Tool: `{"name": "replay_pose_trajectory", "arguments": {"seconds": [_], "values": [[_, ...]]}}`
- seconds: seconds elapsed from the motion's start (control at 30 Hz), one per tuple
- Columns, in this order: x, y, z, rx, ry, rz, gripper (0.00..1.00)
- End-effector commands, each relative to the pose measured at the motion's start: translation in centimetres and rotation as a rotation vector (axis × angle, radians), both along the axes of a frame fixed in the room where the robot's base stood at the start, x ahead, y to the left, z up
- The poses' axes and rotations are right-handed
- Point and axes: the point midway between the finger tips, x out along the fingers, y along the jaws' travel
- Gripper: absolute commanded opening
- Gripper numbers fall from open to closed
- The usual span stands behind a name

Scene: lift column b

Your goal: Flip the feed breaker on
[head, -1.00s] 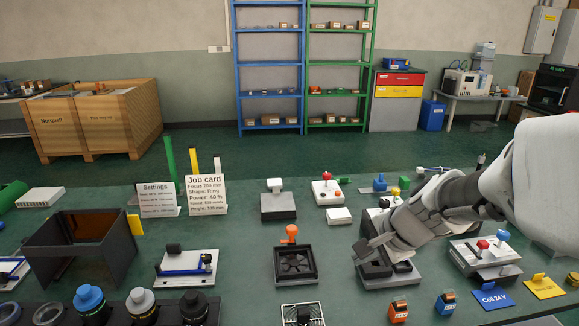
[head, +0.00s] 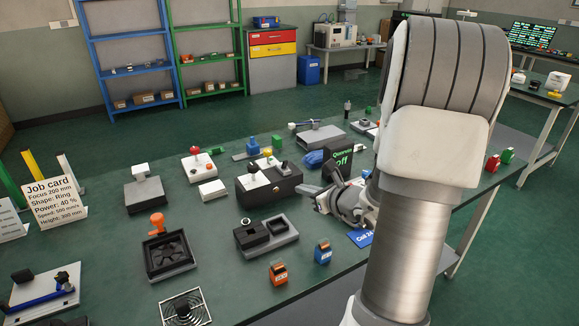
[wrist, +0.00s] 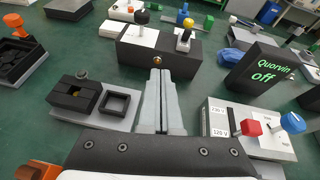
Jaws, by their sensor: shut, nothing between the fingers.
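No label reading "feed breaker" is legible, so I cannot tell which control it is. A black box (head: 285,190) carries a black-ball lever (wrist: 142,17) and a yellow-topped lever (wrist: 188,22), with an amber lamp (wrist: 158,61) on its front. A pale box (wrist: 218,123) marked 230 V and 120 V carries a red lever (wrist: 250,127) and a blue knob (wrist: 292,122), right of my gripper in the wrist view; my arm hides it in the head view. My gripper (wrist: 161,73) is shut and empty, pointing toward the black box's front; it also shows in the head view (head: 306,193).
A black sign (wrist: 263,72) reads "Quorvin off". A grey fixture with black blocks (head: 266,236) stands left of my gripper. Orange (head: 278,272) and blue (head: 323,252) small blocks sit near the table's front. Green table surface is bare between these things.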

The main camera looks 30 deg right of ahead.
Motion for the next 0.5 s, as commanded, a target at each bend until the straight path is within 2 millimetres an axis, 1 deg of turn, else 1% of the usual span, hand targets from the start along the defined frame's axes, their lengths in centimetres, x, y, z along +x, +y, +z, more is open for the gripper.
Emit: {"name": "replay_pose_trajectory", "arguments": {"seconds": [0.03, 0.1, 0.2, 0.5], "values": [[-0.3, -1.0, -0.3, 0.022, -0.011, -0.041, 0.00], [-0.5, -2.0, -0.4, 0.043, -0.025, -0.083, 0.00], [-0.7, -2.9, -0.5, 0.059, -0.035, -0.120, 0.00], [-0.7, -3.1, -0.5, 0.063, -0.040, -0.131, 0.00]]}}
